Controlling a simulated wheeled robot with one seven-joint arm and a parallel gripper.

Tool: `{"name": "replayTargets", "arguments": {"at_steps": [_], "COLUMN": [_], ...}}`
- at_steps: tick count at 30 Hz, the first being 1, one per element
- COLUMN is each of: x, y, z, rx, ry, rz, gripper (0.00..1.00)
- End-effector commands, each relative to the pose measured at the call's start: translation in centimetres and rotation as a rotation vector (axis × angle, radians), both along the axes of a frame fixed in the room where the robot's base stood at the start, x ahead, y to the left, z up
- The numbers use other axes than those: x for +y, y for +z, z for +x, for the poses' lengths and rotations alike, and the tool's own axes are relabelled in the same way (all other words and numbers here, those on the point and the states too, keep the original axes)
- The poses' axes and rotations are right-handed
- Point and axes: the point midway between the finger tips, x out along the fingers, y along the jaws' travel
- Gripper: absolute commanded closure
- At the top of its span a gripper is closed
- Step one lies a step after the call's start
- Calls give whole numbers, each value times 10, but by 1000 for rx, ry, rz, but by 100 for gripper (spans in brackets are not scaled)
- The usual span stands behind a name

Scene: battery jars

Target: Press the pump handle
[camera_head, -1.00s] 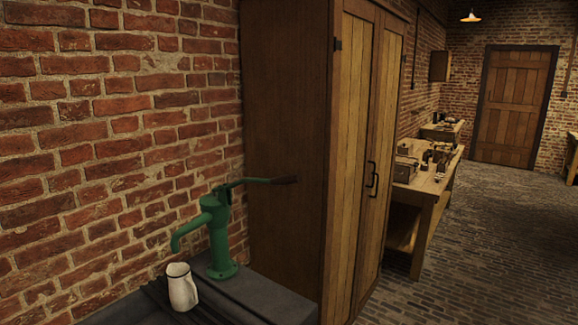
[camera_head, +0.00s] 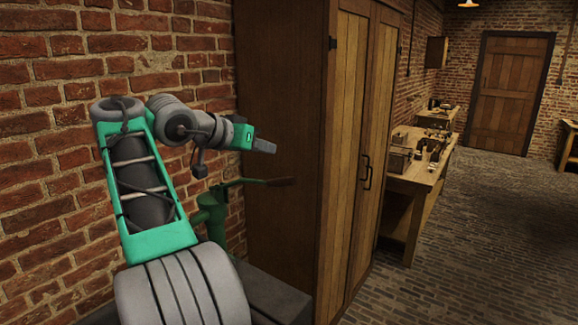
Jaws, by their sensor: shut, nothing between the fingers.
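The green pump (camera_head: 211,206) stands on a dark stone ledge against the brick wall, its lower body and spout mostly hidden behind my arm. Its handle (camera_head: 268,182) sticks out to the right, roughly level, with a brown grip at the end. My gripper (camera_head: 274,147) is above the handle in the picture, pointing right, shut and empty. A gap shows between the gripper and the handle. The white jug under the spout is hidden by my arm.
A tall wooden cupboard (camera_head: 345,150) stands just right of the pump. The dark ledge (camera_head: 275,292) runs under the pump. A workbench (camera_head: 425,178) with small items stands beyond. The brick floor on the right is clear.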

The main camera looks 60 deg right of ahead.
Motion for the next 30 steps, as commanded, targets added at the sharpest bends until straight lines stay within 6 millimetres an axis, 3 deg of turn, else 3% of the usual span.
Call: {"name": "replayTargets", "arguments": {"at_steps": [7,11,24,30], "x": [0,-10,-91,-81], "y": [-1,-6,-44,-75], "z": [1,-2,-21,-22], "rx": [0,0,1,0], "ry": [4,2,3,8], "rz": [1,0,3,1], "gripper": [100,100,100,100]}}
